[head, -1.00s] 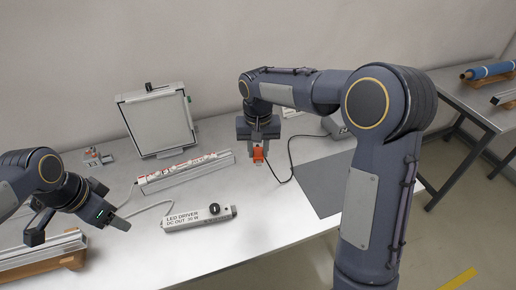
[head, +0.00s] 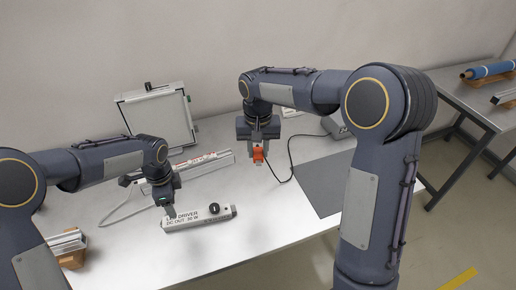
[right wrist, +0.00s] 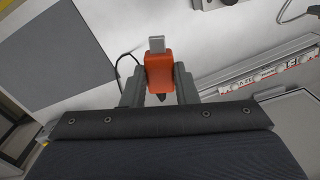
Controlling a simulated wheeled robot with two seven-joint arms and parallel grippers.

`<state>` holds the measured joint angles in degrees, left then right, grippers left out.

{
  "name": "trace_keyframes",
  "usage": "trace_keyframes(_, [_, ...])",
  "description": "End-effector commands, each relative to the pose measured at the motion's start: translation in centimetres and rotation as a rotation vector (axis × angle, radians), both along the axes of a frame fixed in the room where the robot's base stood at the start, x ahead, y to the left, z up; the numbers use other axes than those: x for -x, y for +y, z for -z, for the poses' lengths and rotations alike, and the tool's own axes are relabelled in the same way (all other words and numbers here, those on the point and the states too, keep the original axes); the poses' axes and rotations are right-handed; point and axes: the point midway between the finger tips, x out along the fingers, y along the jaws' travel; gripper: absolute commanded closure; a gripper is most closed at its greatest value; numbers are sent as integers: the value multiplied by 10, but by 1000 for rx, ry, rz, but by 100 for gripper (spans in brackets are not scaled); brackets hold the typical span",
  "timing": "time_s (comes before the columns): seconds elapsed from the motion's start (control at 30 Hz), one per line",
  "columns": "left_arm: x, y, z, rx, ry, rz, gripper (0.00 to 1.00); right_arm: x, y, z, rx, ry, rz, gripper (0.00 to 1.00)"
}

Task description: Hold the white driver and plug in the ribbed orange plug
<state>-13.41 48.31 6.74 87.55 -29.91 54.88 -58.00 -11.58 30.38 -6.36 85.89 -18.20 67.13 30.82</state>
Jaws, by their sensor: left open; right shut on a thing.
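The white driver (head: 205,220) lies on the table, labelled as an LED driver, with a round black part (head: 214,208) on top. My left gripper (head: 168,209) is over the driver's left end and hides part of its label. It is open; whether its fingers touch the driver cannot be told. My right gripper (head: 258,152) is shut on the orange plug (head: 258,155) above the table. In the right wrist view the plug (right wrist: 158,72) sits between the fingers, its grey metal tip (right wrist: 157,44) pointing away from the palm. Its ribs are too small to make out.
A black cable (head: 290,165) runs from near the plug towards a grey box (head: 336,127). A grey mat (head: 318,185) lies at right. A light strip (head: 205,163) and a framed panel (head: 160,123) stand behind the driver.

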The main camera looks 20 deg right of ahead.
Motion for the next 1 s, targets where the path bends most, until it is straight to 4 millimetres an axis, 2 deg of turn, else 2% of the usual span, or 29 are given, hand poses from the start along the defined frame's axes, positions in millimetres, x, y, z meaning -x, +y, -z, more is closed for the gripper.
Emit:
trace_keyframes(0.6, [1, 1, 75, -1, 3, -3, 36, 0, 0, 0, 0, 0, 0, 96])
trace_keyframes(0.8, [0, 1, 91, 0, 1, -4, 36, 0, 0, 0, 0, 0, 0, 96])
trace_keyframes(1.0, [0, 1, 97, 0, -1, -4, 36, 0, 0, 0, 0, 0, 0, 96])
